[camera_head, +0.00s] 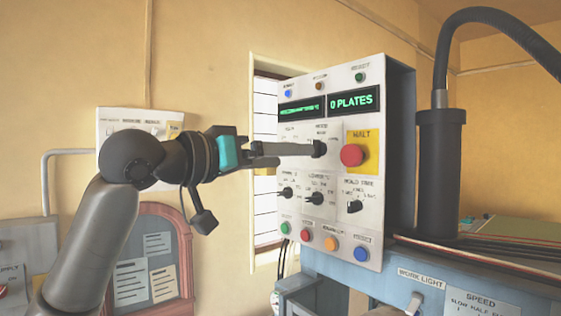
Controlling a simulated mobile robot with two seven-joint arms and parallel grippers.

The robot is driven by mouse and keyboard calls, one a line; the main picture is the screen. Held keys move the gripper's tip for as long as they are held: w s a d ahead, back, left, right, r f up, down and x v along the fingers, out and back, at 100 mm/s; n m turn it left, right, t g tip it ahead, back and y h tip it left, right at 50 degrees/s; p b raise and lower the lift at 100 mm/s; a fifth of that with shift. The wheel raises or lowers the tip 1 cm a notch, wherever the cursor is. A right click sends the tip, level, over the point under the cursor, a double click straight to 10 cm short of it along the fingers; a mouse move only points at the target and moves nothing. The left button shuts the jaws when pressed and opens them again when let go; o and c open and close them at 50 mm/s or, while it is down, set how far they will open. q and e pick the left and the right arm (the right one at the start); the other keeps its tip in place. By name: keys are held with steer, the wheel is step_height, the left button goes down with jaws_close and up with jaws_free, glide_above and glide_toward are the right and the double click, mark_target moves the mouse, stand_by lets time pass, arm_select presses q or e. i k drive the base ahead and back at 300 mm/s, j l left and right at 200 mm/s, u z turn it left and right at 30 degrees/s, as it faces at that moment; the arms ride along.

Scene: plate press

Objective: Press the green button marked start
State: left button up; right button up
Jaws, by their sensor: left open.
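The control panel (335,215) is a pale upright box face in the middle of the view. A green button (285,228) sits at the left end of its bottom row; its small label is too blurred to read. My left gripper (296,149), with a teal block at its base, points right at the panel's upper middle, above the green button. Its fingers overlap in this side view, with the tips near a black knob (319,148); I cannot tell whether they touch it. I see nothing held. My right gripper is out of view.
Red (305,235), orange (330,243) and blue (361,254) buttons share the bottom row. A large red halt button (352,155) on yellow is right of my fingertips. Black selector knobs (316,198) lie between. The display (354,101) reads 0 PLATES.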

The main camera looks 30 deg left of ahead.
mark_target(286, 228)
steer(key=u, duration=0.7)
